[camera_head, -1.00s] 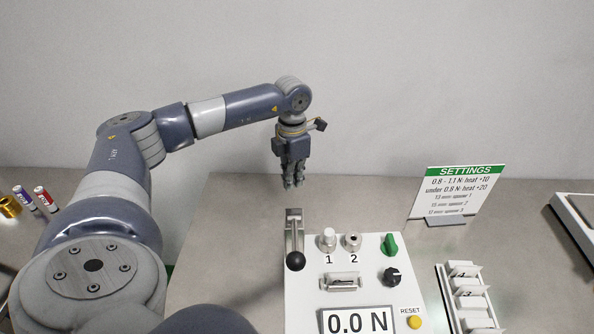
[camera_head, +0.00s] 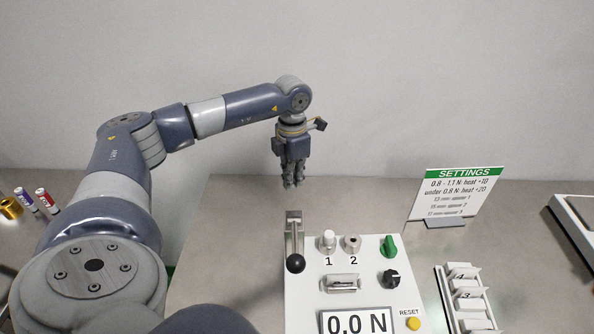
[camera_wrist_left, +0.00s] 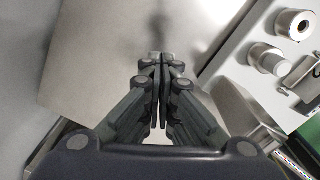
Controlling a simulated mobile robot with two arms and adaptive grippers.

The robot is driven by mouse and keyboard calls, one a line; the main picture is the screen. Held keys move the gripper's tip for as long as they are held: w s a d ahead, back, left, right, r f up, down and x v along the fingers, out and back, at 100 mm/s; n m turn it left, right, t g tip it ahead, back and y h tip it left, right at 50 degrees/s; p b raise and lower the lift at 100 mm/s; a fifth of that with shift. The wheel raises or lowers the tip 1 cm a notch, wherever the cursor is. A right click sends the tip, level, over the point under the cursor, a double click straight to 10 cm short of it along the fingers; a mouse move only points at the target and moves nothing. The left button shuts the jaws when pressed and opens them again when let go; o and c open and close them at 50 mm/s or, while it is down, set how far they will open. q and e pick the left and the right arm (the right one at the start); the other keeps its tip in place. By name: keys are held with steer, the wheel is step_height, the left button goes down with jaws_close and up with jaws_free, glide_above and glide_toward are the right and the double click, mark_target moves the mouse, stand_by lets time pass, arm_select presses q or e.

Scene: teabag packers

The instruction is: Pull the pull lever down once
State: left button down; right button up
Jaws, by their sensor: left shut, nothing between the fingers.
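The pull lever (camera_head: 295,262) has a black ball knob and a metal arm in a bracket on the left side of a white machine panel (camera_head: 300,310). My left gripper (camera_head: 292,186) is shut and empty. It hangs fingers-down above and behind the lever, apart from it. In the left wrist view its closed fingers (camera_wrist_left: 161,65) point at bare table, and the lever's metal bracket (camera_wrist_left: 240,110) shows at the right. The knob cannot be made out in that view. My right gripper is not in view.
The panel has posts 1 (camera_head: 328,241) and 2 (camera_head: 352,243), a green switch (camera_head: 390,245), a black dial (camera_head: 390,279), a yellow reset button (camera_head: 413,324) and a display (camera_head: 357,322) reading 0.0 N. A settings sign (camera_head: 455,193) stands behind a white rack (camera_head: 452,302).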

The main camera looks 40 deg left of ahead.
arm_select(q)
step_height(320, 180, up, 11)
steer(key=p, duration=0.7)
steer(key=shift+r+p, duration=0.15)
steer(key=shift+p, duration=0.25)
steer(key=shift+s+d, duration=0.1)
